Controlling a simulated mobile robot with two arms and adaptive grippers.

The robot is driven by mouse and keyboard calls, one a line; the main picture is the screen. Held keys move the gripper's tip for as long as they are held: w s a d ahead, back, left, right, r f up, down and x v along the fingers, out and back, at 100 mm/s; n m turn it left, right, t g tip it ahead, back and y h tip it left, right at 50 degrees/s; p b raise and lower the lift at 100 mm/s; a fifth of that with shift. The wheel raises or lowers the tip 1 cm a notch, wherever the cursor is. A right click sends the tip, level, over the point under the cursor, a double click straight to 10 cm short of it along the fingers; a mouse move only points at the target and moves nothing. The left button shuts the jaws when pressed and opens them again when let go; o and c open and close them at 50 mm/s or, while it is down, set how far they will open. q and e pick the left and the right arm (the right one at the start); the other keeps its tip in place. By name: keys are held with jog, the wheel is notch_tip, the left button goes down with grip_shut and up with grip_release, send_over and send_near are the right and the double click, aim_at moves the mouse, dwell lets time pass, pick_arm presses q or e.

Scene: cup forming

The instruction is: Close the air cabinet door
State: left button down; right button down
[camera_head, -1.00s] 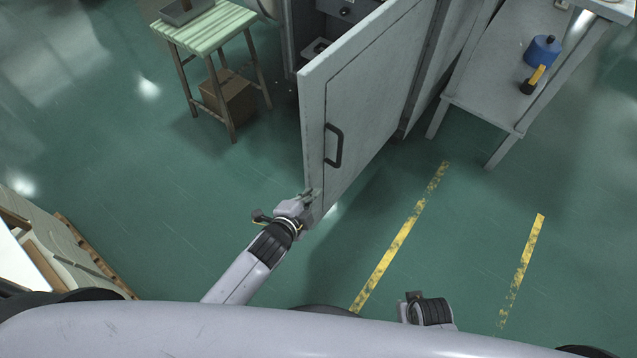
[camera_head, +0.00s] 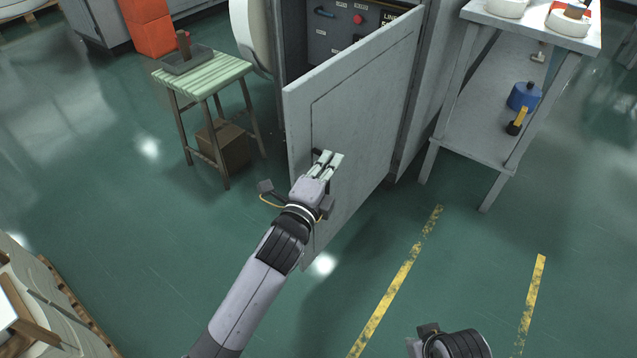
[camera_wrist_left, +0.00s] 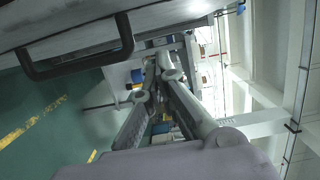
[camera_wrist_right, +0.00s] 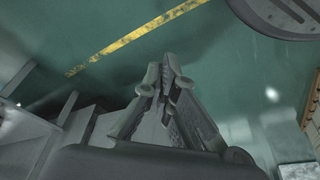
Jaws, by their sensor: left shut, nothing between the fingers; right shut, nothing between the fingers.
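The grey air cabinet door (camera_head: 362,115) stands wide open, swung out from the cabinet (camera_head: 425,95). The cabinet's inside panel (camera_head: 345,28) with a red button shows behind the door. My left gripper (camera_head: 328,160) is shut and empty and overlaps the door's outer face near its free edge; I cannot tell whether it touches. It covers most of the dark handle in the head view. The handle (camera_wrist_left: 80,55) shows clearly in the left wrist view, to the left of the fingers. My right gripper (camera_wrist_right: 165,80) is shut and empty over the floor, away from the door.
A green slatted stool (camera_head: 205,75) with a grey tray stands left of the cabinet, a cardboard box (camera_head: 222,146) beneath it. A shelf table (camera_head: 480,105) with a blue container (camera_head: 524,96) stands to the right. Floor in front is clear, with yellow lines (camera_head: 400,275).

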aim_at(313, 155)
pick_arm(q)
jog(key=shift+w+a, duration=0.65)
jog(key=shift+a, duration=0.15)
jog(key=shift+w+a, duration=0.6)
jog(key=shift+a, duration=0.2)
jog(key=shift+a, duration=0.1)
